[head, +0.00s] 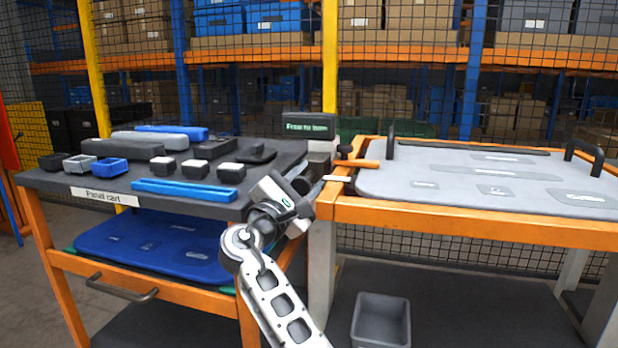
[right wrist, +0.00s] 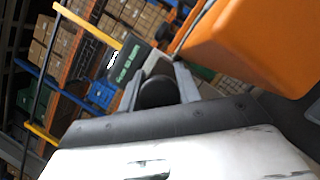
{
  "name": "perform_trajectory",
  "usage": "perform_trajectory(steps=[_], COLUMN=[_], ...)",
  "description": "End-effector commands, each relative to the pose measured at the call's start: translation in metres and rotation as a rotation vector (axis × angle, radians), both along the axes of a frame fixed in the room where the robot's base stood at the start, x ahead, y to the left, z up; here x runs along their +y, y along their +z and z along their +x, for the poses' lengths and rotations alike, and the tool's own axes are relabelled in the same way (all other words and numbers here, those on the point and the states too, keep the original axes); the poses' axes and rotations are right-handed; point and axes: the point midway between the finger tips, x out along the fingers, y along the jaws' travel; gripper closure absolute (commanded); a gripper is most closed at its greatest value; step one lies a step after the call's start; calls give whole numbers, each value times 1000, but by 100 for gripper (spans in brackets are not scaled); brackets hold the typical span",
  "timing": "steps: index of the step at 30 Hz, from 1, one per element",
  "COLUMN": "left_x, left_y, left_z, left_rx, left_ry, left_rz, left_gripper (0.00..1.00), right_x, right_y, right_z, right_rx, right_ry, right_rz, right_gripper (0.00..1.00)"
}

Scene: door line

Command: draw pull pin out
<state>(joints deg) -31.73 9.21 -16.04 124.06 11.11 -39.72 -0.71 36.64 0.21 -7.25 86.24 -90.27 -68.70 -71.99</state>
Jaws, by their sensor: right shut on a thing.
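My right gripper (head: 308,184) is at the gap between the panel cart and the orange-framed table, and its arm rises from the bottom. In the right wrist view, its two grey fingers close on the sides of a round black knob (right wrist: 158,92), which looks like the pull pin's head. In the head view, a short pale rod (head: 338,178) runs right from the gripper toward the table's corner. I cannot tell whether its far end sits in a hole. My left gripper is not in view.
An orange lever (head: 357,163) and a dark sign box (head: 308,127) stand close behind the gripper. The panel cart (head: 60,181) holds several blocks and bars. A grey panel (head: 450,178) lies on the right table. A grey bin (head: 381,320) stands below.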

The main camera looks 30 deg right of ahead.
Motion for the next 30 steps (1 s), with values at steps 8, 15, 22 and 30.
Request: perform_trajectory(steps=[8,15,22,30], left_x=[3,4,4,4], left_y=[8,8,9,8], left_z=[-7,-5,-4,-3], left_rx=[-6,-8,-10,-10], left_ry=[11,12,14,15], left_rz=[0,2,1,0], left_gripper=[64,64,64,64], right_x=[18,18,18,49], right_y=[-1,-2,-1,-12], right_z=[-8,-8,-7,-21], right_rx=[1,2,2,4], right_ry=[0,-1,0,5], right_rz=[1,2,1,3], right_gripper=[100,58,58,58])
